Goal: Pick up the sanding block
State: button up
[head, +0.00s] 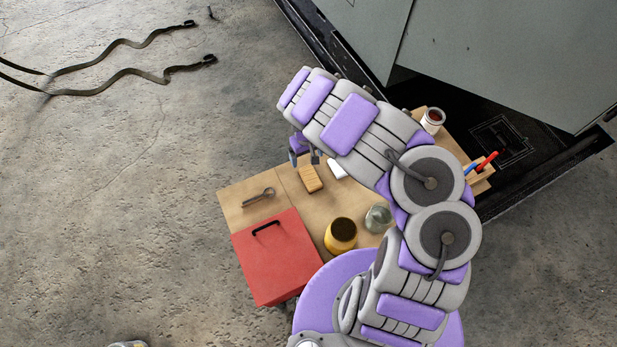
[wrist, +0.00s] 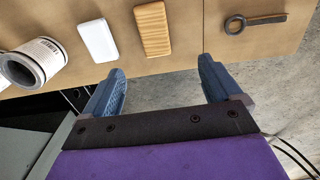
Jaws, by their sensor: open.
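A tan ridged block, which looks like the sanding block (head: 311,179), lies flat on the wooden table. In the wrist view the same block (wrist: 153,29) is at the top centre, near the table edge. My gripper (wrist: 161,72) is open and empty, its two blue fingers wide apart. The fingertips are just short of the block, around the table edge in the picture, and the block lies roughly in line with the gap between them. In the head view my gripper (head: 303,156) hangs near the block, and my arm covers part of the table.
A white block (wrist: 98,40) lies left of the tan one, with a can (wrist: 33,64) farther left. A metal eye bolt (wrist: 254,21) lies to the right. A red box (head: 277,262), a yellow jar (head: 341,236) and a glass jar (head: 378,218) stand on the table (head: 231,203).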

jog(key=b, duration=0.4)
send_over(310, 176)
notch_tip(310, 176, down, 11)
jog(key=shift+s+a+r, duration=0.1)
jog(key=shift+r, duration=0.1)
jog(key=shift+a+f+b, duration=0.25)
jog(key=shift+f+b, duration=0.1)
jog(key=f+b, duration=0.1)
jog(key=f, duration=0.1)
jog(key=d+f+b, duration=0.1)
jog(key=f, duration=0.2)
jog(key=shift+b, duration=0.4)
jog(key=shift+r, duration=0.1)
jog(key=shift+a, duration=0.15)
jog(key=shift+c, duration=0.5)
jog(key=shift+a, duration=0.1)
jog(key=c, duration=0.3)
jog(key=shift+d, duration=0.2)
jog(key=c, duration=0.7)
